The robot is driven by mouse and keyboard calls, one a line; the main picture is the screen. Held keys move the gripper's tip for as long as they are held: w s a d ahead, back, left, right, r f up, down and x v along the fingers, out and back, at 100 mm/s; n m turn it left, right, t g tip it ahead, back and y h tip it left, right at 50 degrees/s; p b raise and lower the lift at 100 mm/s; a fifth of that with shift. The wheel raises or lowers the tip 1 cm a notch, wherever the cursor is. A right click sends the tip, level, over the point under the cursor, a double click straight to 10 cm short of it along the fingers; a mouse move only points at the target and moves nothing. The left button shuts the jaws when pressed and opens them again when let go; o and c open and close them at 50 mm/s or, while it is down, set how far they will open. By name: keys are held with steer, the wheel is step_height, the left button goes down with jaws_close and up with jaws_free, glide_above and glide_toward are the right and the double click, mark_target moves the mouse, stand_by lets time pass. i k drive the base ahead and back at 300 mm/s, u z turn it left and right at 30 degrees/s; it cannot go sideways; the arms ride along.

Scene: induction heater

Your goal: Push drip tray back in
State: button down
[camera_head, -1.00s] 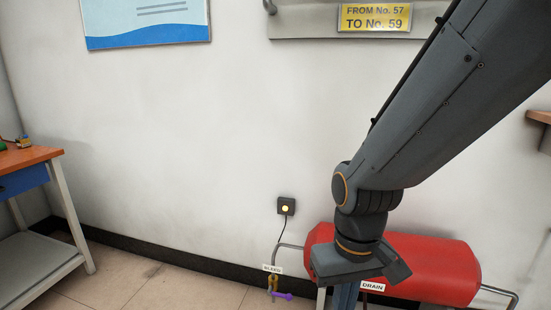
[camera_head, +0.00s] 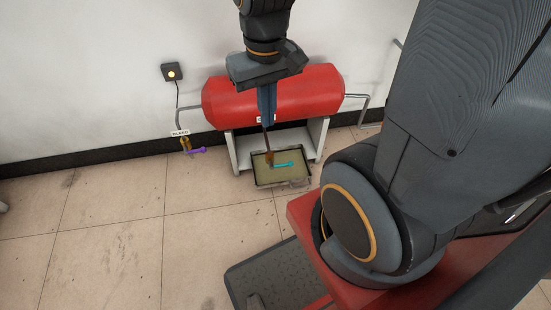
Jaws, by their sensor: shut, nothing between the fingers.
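The drip tray (camera_head: 283,184) is a shallow dark-rimmed tray with a yellowish inside. It sits on the floor below the red tank (camera_head: 222,101), its front part sticking out in front of the pale stand (camera_head: 318,141). My gripper (camera_head: 267,118) points down in front of the tank, above the back of the tray. Its blue-grey fingers are together with nothing seen between them. The fingers cover most of the drain label and part of the drain pipe. A drain valve with a cyan handle (camera_head: 291,164) hangs over the tray.
A bleed valve with a purple handle (camera_head: 196,150) hangs at the tank's left, below a small wall box with a lit yellow lamp (camera_head: 171,72). Side pipes stick out at both ends of the tank. Tiled floor (camera_head: 130,230) is open to the left.

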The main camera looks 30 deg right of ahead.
mark_target(264, 177)
steer(key=u, duration=1.5)
steer(key=k, duration=1)
steer(key=z, duration=1.4)
steer(key=i, duration=0.5)
steer(key=z, duration=0.05)
